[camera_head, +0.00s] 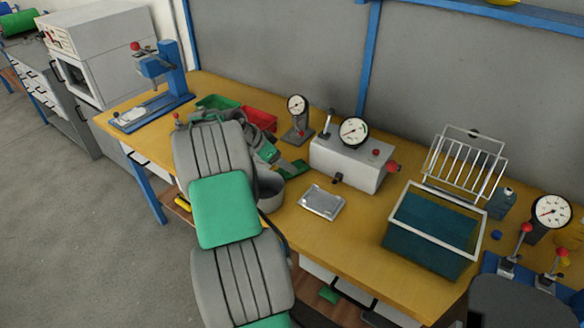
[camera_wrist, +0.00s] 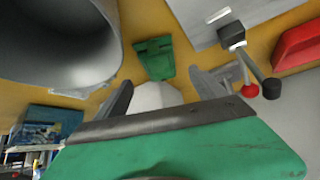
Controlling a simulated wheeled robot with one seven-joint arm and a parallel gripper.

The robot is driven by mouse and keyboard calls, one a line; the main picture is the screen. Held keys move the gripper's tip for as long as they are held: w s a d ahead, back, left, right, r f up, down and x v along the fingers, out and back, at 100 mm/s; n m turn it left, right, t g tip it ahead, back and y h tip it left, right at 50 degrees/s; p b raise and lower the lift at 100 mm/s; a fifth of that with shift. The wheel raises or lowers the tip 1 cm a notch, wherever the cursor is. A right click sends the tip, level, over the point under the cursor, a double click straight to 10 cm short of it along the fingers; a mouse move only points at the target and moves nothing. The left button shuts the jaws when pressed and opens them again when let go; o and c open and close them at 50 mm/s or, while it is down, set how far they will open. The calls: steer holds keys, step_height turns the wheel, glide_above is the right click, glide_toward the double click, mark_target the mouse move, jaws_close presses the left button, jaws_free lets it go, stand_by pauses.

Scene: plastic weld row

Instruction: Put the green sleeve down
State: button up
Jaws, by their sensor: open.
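A green piece, which looks like the sleeve (camera_head: 295,168), lies on the yellow bench top left of the white gauge box. In the wrist view the sleeve (camera_wrist: 155,58) lies flat on the bench just beyond my fingertips, with a dark mark or slot across it. My gripper (camera_wrist: 161,80) is open, with one finger on either side of the line to the sleeve, and I see no contact. In the head view my gripper (camera_head: 276,160) is partly hidden behind my arm. A pale shape between the fingers in the wrist view is unclear.
The white gauge box (camera_head: 345,165) with levers is to the right. A red bin (camera_head: 261,117) and a green bin (camera_head: 216,101) are behind. A grey plate (camera_head: 322,202) and a blue tank (camera_head: 430,232) stand further right.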

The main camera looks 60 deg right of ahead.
mark_target(302, 167)
steer(key=x, duration=0.5)
steer(key=shift+w+a+f+p, duration=0.1)
steer(key=shift+p, duration=0.3)
steer(key=shift+c, duration=0.4)
steer(key=c, duration=1.5)
